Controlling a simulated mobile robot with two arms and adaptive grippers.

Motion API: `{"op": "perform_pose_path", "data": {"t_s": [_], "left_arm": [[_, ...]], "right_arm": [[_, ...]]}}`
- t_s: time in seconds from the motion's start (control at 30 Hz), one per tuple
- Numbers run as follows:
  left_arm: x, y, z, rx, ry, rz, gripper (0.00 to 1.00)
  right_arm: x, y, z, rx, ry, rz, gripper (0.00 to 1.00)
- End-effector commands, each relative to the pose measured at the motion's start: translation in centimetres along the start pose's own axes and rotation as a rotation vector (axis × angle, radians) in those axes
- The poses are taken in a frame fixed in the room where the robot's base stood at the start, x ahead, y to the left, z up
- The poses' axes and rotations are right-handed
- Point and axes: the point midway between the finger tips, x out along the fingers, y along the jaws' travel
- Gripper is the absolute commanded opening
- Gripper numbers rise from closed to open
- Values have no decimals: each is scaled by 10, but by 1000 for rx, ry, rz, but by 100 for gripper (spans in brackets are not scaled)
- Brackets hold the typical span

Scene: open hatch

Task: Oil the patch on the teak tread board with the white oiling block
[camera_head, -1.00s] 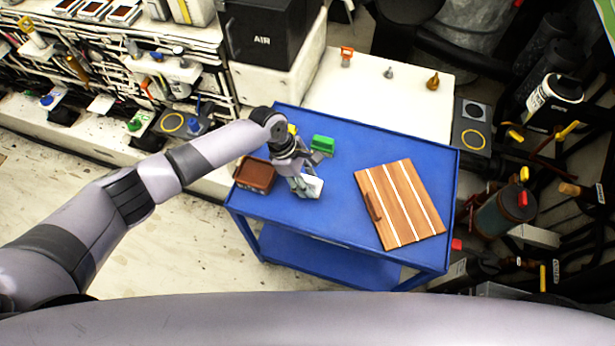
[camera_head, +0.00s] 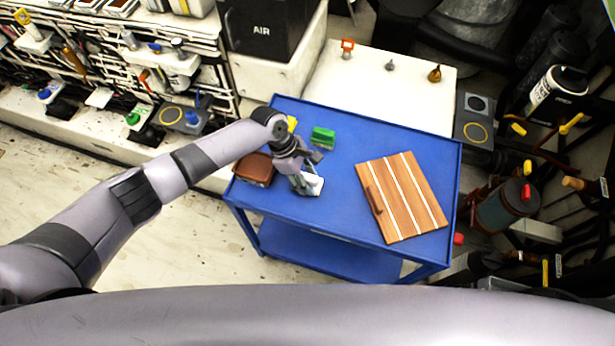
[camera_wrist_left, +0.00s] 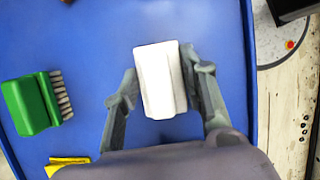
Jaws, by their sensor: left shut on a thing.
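The white oiling block (camera_head: 313,185) is at the front left of the blue cart top. My left gripper (camera_head: 304,184) is shut on it. In the left wrist view the white block (camera_wrist_left: 160,80) sits between the two fingers of the left gripper (camera_wrist_left: 163,90). I cannot tell whether the block still touches the cart top. The teak tread board (camera_head: 408,185) lies on the right part of the cart, with light stripes. A dark brown patch (camera_head: 373,200) shows near its left edge. My right gripper is not in view.
The blue cart (camera_head: 335,210) also carries a green brush (camera_head: 323,136), a yellow item (camera_head: 292,123) partly hidden by my arm, and a brown tray (camera_head: 256,168) beside the gripper. The cart top is clear between block and board. A white bench (camera_head: 385,95) stands behind.

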Motion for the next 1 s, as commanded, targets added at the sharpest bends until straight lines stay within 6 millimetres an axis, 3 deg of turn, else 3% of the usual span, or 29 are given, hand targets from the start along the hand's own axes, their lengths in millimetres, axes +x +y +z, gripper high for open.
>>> {"op": "perform_pose_path", "data": {"t_s": [0.63,0.67,1.0], "left_arm": [[5,0,-1,0,-1,0,2],[4,0,-1,0,-1,0,40],[4,0,-2,0,0,0,62]], "right_arm": [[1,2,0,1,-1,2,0],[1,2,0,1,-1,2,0],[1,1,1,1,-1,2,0]]}}
